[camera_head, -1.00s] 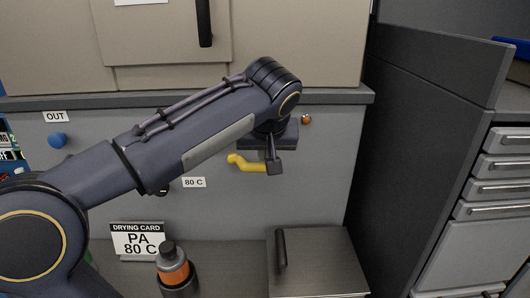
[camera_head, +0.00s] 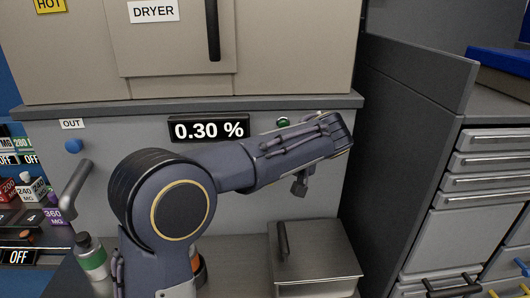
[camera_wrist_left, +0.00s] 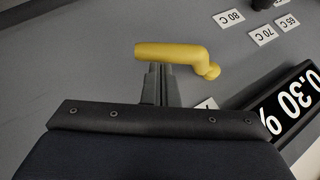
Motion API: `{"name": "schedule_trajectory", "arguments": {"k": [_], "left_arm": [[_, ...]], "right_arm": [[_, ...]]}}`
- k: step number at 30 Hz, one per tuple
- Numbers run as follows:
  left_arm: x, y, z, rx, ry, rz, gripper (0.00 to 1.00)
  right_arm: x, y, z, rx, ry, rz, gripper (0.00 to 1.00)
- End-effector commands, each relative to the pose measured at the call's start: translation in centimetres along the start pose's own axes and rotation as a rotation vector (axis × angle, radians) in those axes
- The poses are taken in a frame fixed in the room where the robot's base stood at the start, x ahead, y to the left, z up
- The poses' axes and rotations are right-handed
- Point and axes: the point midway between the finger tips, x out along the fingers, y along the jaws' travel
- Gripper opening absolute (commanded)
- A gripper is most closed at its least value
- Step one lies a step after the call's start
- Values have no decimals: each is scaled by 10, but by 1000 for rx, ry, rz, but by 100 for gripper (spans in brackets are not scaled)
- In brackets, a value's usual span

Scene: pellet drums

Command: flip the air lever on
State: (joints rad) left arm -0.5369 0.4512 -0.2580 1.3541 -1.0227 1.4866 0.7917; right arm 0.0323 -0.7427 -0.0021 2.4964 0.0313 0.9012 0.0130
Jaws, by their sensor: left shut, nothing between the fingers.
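The yellow air lever (camera_wrist_left: 170,51) shows in the wrist view, its handle lying across and its bent end to the right. In the head view the lever is hidden behind my left arm. My left gripper (camera_wrist_left: 157,68) is shut and empty, its fingertips right against or just beside the lever's handle; I cannot tell whether they touch. A small green lamp (camera_head: 283,122) shows just above the arm. My right gripper is not in view.
A display (camera_head: 209,129) reads 0.30 %. A blue knob (camera_head: 74,146) sits under the OUT label. A metal box with a handle (camera_head: 315,262) stands below the gripper. A dark partition (camera_head: 410,150) rises on the right. A bottle (camera_head: 91,257) stands at lower left.

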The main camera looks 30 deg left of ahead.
Motion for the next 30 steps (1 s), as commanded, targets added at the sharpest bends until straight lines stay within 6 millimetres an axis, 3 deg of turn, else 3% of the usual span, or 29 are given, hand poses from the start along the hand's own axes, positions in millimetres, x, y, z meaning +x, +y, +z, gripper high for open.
{"name": "schedule_trajectory", "arguments": {"k": [9,21,30], "left_arm": [[21,12,15,172,0,-254,0],[46,14,32,364,0,-543,0],[56,10,38,417,0,-625,0]], "right_arm": [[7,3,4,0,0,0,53],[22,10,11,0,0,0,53],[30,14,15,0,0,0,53]]}}
